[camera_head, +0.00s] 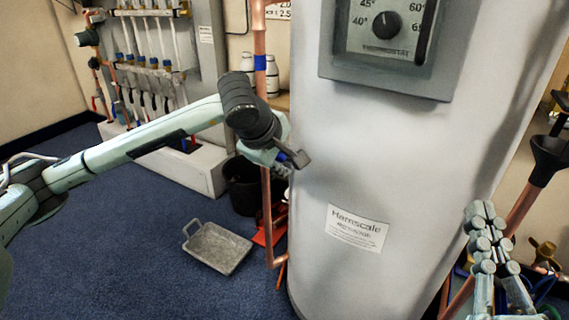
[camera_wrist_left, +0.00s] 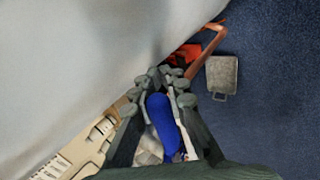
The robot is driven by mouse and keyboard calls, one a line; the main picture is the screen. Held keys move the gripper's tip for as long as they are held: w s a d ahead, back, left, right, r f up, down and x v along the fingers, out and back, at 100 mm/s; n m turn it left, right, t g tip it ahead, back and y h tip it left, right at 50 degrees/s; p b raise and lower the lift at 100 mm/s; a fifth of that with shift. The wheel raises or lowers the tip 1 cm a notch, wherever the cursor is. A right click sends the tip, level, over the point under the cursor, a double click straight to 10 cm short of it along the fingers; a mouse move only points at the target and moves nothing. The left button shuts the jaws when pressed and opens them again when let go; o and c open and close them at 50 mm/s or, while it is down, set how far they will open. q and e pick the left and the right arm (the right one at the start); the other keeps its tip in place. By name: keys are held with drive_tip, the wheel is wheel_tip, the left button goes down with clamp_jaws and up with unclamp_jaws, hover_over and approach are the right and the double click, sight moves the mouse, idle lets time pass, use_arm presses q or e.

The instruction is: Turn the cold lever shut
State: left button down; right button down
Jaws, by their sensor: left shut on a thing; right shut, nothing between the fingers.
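The blue lever (camera_wrist_left: 162,120) shows in the left wrist view, long and rounded, lying between the fingers of my left gripper (camera_wrist_left: 168,78). The fingers are closed around it. In the head view, my left gripper (camera_head: 283,166) is beside the left side of the large grey cylinder, close to the copper pipe. Only a small blue patch shows there; the valve body is hidden behind my wrist. I cannot tell the lever's angle to its pipe. My right gripper (camera_head: 481,212) is shut and empty at the lower right, in front of the cylinder's right side.
The grey cylinder (camera_head: 335,190) with its thermostat panel (camera_head: 385,40) fills the middle. A vertical copper pipe (camera_head: 266,215) runs along its left. A grey tray (camera_head: 215,247) and a black bucket (camera_head: 242,185) are on the blue carpet. A pipe manifold (camera_head: 145,65) stands behind. Open carpet lies at left.

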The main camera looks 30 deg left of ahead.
use_arm(q)
drive_tip(key=c, duration=1.6)
unclamp_jaws()
drive_tip(key=shift+f, duration=0.35)
drive_tip(key=shift+r, duration=0.1)
drive_tip(key=v, duration=1.2)
